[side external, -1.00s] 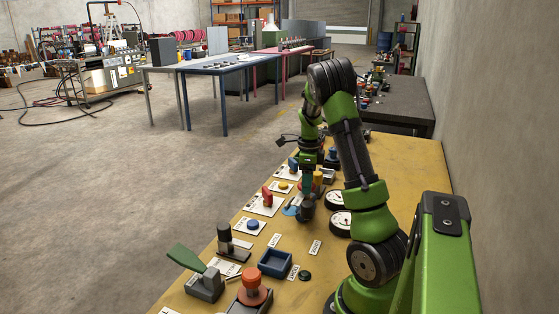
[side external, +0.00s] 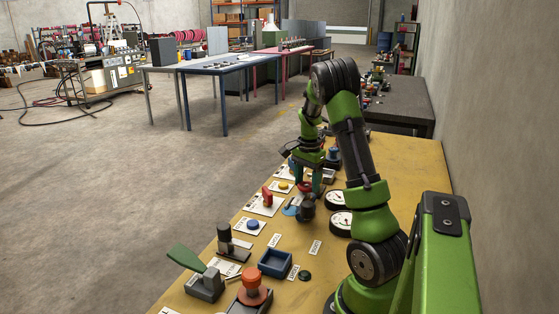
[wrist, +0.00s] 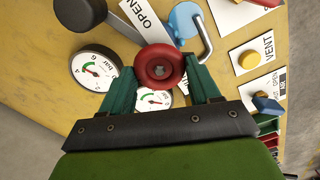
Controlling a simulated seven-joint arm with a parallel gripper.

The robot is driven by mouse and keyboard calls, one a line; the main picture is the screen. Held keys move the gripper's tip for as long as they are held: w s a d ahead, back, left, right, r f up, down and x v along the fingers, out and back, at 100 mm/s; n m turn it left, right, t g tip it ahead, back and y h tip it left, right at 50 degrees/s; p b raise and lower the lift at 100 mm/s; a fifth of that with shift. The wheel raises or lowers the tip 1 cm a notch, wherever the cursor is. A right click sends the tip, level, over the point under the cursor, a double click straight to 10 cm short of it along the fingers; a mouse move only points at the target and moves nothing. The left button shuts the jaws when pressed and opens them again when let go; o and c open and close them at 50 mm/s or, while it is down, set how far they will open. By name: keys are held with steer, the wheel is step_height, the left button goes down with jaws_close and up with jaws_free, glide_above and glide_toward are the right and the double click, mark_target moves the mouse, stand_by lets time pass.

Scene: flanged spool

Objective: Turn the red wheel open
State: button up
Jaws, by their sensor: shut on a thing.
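In the side view my gripper (side external: 308,184) points down over the yellow bench, with the red wheel (side external: 305,188) partly hidden between the fingers. A white label reading OPEN (wrist: 147,20) lies beside the wheel. How far the wheel is turned cannot be told.
Pressure gauges (wrist: 97,70) stand close by, one partly behind the wheel. A dark round knob (wrist: 80,14) and a blue part with a metal handle (wrist: 186,20) are near. A yellow VENT button (wrist: 249,60) lies to the right. More controls line the bench's left edge.

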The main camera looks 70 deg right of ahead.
steer(key=n, duration=0.4)
steer(key=shift+r+n, duration=0.1)
steer(key=shift+n, duration=0.2)
steer(key=n, duration=0.5)
steer(key=shift+w, duration=0.1)
steer(key=n, duration=0.9)
steer(key=shift+n, duration=0.4)
steer(key=o, duration=1.1)
steer(key=shift+a, duration=0.1)
steer(key=shift+c, duration=0.2)
